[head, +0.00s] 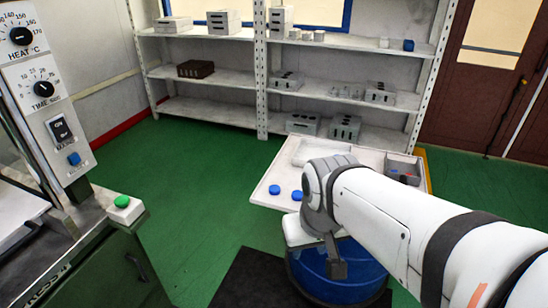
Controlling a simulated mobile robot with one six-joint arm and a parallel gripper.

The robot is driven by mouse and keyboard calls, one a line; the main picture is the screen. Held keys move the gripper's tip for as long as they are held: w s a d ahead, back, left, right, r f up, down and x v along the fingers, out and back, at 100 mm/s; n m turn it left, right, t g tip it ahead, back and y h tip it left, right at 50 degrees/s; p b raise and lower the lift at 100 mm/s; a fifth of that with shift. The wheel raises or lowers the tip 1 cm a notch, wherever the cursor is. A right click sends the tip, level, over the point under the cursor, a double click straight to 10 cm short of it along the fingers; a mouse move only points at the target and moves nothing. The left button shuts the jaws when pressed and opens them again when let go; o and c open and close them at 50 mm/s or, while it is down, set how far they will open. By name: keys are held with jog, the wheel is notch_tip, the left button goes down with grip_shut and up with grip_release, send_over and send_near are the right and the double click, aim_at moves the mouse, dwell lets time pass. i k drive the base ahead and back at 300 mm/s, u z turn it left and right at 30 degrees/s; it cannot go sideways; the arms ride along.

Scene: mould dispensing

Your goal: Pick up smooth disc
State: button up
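Two small round blue discs lie on a white tray: one disc (274,189) near its left edge and another disc (297,195) just right of it, close to my arm. At this size I cannot tell which is smooth. The white tray (262,198) has a raised rim and is partly hidden by my arm. My gripper (333,268) is in front of the tray, to the right of and nearer than the discs, above a blue drum. Its fingertips are not clear, so I cannot tell whether it is open or holds anything.
A blue drum (352,272) stands under my wrist. A grey divided box (404,166) with small coloured pieces sits at the tray's right. A machine with dials (42,87) and a green button (122,201) stands left. White shelves (205,105) line the back. Green floor is clear between.

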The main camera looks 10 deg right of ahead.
aim_at(297, 195)
jog(key=i, duration=0.85)
jog(key=u, duration=0.05)
